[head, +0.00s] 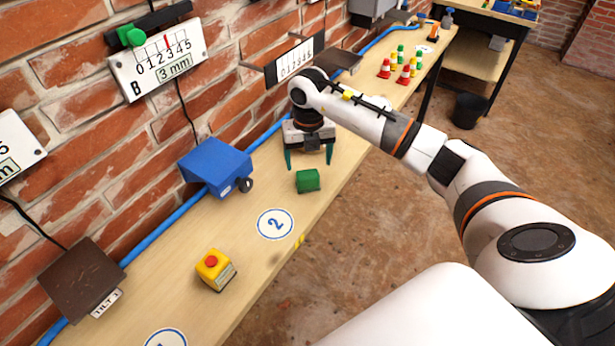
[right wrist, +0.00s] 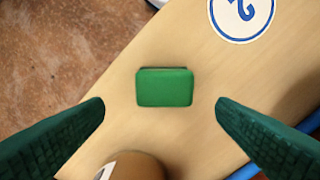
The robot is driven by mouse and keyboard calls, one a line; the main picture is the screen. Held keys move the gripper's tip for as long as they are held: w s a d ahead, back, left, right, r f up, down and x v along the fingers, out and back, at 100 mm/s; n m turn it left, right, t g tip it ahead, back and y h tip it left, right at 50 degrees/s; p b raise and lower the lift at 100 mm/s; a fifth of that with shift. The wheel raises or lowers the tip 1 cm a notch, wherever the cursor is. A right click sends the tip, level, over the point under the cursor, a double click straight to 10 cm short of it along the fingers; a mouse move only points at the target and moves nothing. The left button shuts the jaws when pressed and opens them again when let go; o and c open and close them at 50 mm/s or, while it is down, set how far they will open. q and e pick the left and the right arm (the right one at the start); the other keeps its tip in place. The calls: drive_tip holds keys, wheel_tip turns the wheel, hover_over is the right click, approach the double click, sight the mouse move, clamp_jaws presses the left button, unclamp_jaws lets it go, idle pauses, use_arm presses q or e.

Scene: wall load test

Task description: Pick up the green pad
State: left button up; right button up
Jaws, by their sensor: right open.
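The green pad (head: 308,181) is a small block on the wooden bench, just beyond the round number 2 mark. It also shows in the right wrist view (right wrist: 165,87), lying flat with bare wood around it. My right gripper (head: 308,163) is above and slightly behind the pad, pointing down, with its two green fingers apart and nothing between them. In the right wrist view the fingers (right wrist: 160,108) stand either side of the pad's near edge, apart from it. My left gripper is not in view.
The bench (head: 215,308) runs along a brick wall. A blue box (head: 215,165) and a yellow box with a red button (head: 213,265) stand nearby. Small red and green cones (head: 404,73) stand farther along. In the right wrist view, a rounded brown object (right wrist: 130,166) is at the bottom.

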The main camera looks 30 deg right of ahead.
sight(307, 171)
drive_tip(key=shift+f, duration=0.65)
drive_tip(key=f, duration=0.1)
drive_tip(key=f+p, duration=0.1)
drive_tip(key=f, duration=0.1)
drive_tip(key=f+p, duration=0.1)
drive_tip(key=shift+s+a+f, duration=0.1)
drive_tip(key=shift+a+f, duration=0.1)
drive_tip(key=shift+a, duration=0.05)
drive_tip(key=shift+f, duration=0.4)
drive_tip(key=shift+c, duration=0.2)
drive_tip(key=c, duration=1.1)
wheel_tip(307, 171, up, 9)
drive_tip(key=shift+b, duration=1.05)
drive_tip(key=shift+c, duration=0.2)
drive_tip(key=shift+r, duration=0.55)
